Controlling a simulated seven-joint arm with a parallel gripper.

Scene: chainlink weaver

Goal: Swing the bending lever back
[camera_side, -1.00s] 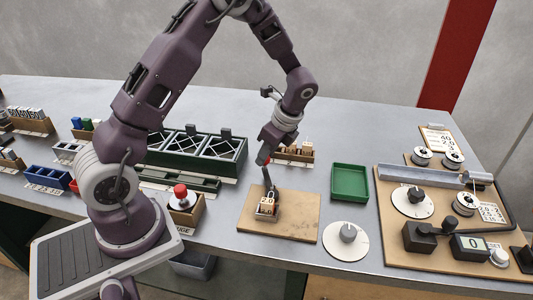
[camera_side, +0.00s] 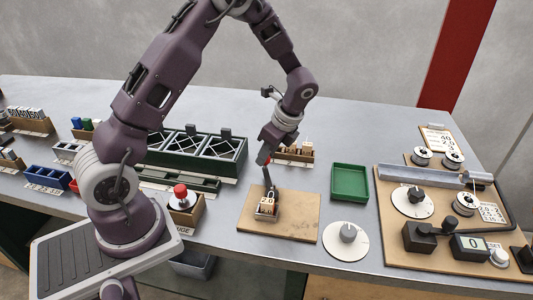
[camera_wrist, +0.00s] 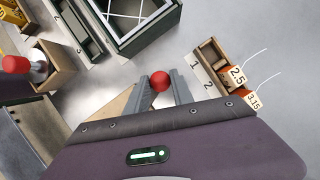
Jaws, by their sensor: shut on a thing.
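The bending lever (camera_side: 267,178) is a thin dark bar rising from a small fixture marked 2.0 (camera_side: 266,206) on a wooden board (camera_side: 295,222). Its red ball knob (camera_wrist: 160,81) sits between the two grey fingers in the wrist view. My gripper (camera_side: 265,158) is shut on this knob above the fixture. The lever stands close to upright in the side view. In the wrist view the lever's bar and the fixture are hidden behind my gripper's body.
A small rack with tags 2.5 and 3.15 (camera_wrist: 212,66) stands behind the board. A green tray (camera_side: 350,182) and a round dial (camera_side: 346,240) are to the right.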

